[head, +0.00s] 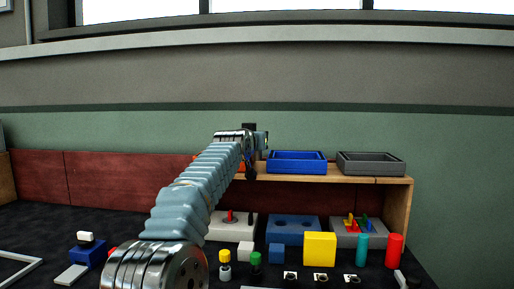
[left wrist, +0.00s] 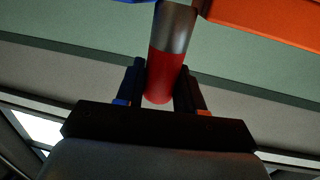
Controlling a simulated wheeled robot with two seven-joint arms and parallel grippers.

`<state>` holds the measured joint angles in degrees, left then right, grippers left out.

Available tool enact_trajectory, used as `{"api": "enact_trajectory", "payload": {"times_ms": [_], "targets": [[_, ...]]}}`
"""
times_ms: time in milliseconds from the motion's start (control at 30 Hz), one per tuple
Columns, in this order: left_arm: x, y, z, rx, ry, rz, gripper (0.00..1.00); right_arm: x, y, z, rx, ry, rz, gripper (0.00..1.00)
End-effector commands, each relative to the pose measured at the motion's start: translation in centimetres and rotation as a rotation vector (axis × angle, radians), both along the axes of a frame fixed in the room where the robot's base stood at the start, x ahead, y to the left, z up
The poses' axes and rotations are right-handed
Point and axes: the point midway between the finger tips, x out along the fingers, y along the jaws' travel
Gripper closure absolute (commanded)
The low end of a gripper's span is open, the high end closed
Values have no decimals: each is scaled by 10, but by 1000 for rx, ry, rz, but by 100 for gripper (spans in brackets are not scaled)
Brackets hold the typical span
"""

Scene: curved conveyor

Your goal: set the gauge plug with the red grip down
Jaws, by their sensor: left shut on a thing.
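The gauge plug (left wrist: 166,75) shows in the left wrist view, with a red grip at the palm end and a grey metal part pointing away. My left gripper (left wrist: 160,88) is shut on its red grip, one dark finger on each side. In the head view my left gripper (head: 252,155) is at the far end of my outstretched arm, by the wooden shelf (head: 310,179), left of the blue tray (head: 297,168). I cannot make out the plug there. My right gripper is not in view.
A grey tray (head: 371,169) stands right of the blue one on the shelf; an orange tray (left wrist: 275,20) is partly cut off.

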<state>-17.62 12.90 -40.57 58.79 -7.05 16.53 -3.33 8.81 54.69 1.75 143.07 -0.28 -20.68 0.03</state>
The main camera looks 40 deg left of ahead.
Motion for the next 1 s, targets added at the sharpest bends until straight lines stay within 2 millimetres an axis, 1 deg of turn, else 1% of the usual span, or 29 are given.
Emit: {"api": "enact_trajectory", "payload": {"times_ms": [100, 200, 300, 367, 567, 700, 733, 867, 1000], "targets": [[5, 4, -7, -1, 1, 1, 99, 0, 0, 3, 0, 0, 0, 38], [5, 3, -26, -1, 0, -2, 99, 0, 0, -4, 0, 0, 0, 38], [5, 3, -36, -2, -2, -2, 99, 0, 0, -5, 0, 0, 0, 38], [5, 3, -38, -1, -1, -2, 99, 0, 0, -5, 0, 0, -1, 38], [5, 4, -38, 0, -2, -1, 99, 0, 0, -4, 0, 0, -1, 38], [5, 3, -42, 0, -2, -1, 99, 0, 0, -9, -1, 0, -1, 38], [5, 3, -41, 0, 0, -1, 58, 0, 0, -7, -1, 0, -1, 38], [5, 3, -40, 0, 0, -1, 38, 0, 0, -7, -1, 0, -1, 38], [5, 3, -40, 0, 0, -1, 37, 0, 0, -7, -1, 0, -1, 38]]}}
